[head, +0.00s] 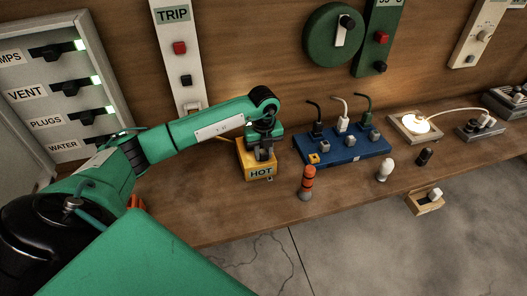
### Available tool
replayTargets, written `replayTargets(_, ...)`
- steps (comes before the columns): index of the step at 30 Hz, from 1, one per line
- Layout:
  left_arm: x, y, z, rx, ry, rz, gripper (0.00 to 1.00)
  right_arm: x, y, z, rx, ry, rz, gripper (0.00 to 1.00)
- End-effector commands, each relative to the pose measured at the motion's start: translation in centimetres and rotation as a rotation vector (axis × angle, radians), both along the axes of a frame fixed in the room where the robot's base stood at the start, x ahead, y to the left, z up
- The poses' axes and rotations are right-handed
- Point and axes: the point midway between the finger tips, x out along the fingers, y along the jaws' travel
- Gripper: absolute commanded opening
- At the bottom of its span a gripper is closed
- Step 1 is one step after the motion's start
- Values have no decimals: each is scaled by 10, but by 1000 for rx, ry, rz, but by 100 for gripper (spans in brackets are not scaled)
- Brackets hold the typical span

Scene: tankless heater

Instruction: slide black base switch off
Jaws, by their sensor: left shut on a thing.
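The yellow box (258,174) labelled HOT stands on the wooden bench below the TRIP panel. My left gripper (264,153) points down over its top and is shut on a small grey-black part there, mostly hidden by the fingers. This may be the black base switch, but I cannot tell its base or slide position. My right gripper is not in view.
A blue power strip (345,149) with several plugs stands right of the yellow box. A lit lamp (415,125) is further right. A white switch panel (65,95) is at the left.

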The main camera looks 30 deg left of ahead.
Motion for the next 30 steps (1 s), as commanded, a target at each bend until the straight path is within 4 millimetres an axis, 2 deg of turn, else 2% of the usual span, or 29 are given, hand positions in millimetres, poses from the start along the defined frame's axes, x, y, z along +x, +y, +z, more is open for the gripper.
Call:
replayTargets(12, -32, 28, 0, 1, 1, 1, 0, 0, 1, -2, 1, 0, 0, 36)
replayTargets(22, -34, 30, 0, 2, 4, 1, 0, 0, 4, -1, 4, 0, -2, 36)
replayTargets(23, -34, 30, 0, 2, 4, 1, 31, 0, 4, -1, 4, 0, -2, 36)
replayTargets(24, -34, 30, 0, 2, 4, 1, 39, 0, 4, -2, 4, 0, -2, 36)
replayTargets(26, -34, 30, 0, 1, 3, 1, 49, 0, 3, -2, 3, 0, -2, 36)
replayTargets(30, -34, 29, 0, 1, 2, 0, 49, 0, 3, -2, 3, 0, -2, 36)
